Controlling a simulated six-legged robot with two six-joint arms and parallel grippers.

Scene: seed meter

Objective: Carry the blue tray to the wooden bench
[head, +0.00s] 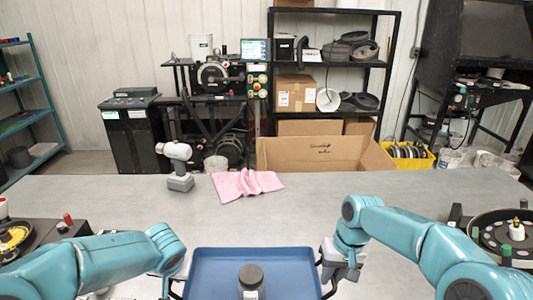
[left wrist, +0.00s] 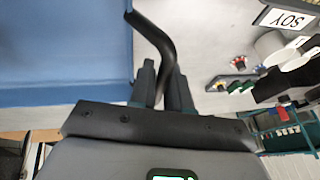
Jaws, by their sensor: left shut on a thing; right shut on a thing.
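The blue tray (head: 212,268) is at the bottom centre of the head view, its near part cut off by the frame. A dark grey jar (head: 251,279) with a pale label stands in it. My right gripper (head: 333,268) is shut on the tray's dark right handle. My left gripper (head: 168,279) is at the tray's left side. The left wrist view shows its fingers (left wrist: 162,82) shut on a black curved handle (left wrist: 152,32) beside the blue tray (left wrist: 60,45). I cannot tell whether the tray touches the table. I cannot make out a wooden bench.
The grey table (head: 330,205) is clear ahead of the tray. A pink cloth (head: 246,185) and a white-grey handheld tool (head: 177,165) lie and stand farther back. Devices stand at left (head: 45,238) and right (head: 500,232). A cardboard box (head: 325,153) is behind the table.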

